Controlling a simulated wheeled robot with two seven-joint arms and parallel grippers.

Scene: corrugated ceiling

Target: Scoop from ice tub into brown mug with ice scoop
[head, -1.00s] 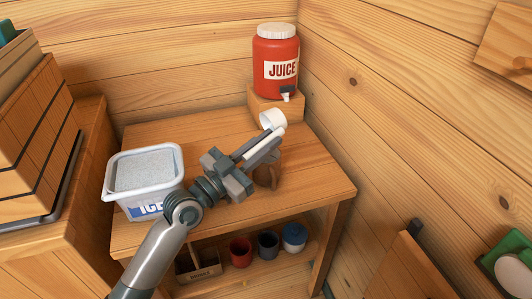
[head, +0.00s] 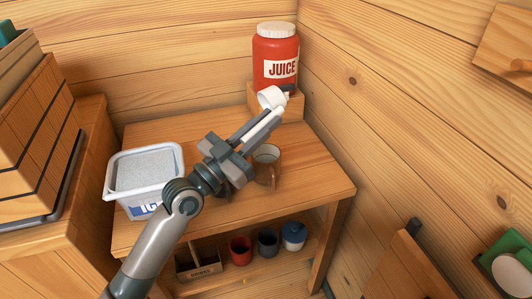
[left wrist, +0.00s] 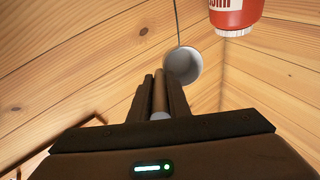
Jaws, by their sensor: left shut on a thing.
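My left gripper (head: 262,126) is shut on the handle of the white ice scoop (head: 271,97), above the table and in front of the juice dispenser. The scoop's round cup also shows past the fingers in the left wrist view (left wrist: 184,66); I cannot tell whether it holds ice. The brown mug (head: 268,168) stands upright on the table, just right of and below the gripper, partly hidden by it. The white ice tub (head: 145,207), full of pale grey ice, stands at the table's left side, apart from the scoop. My right gripper is not in view.
A red juice dispenser (head: 275,52) stands on a wooden block (head: 291,105) at the back of the table (head: 318,178). The shelf below holds a red mug (head: 240,251), a dark mug, a blue-and-white container and a wooden box. Plank walls close off the back and right.

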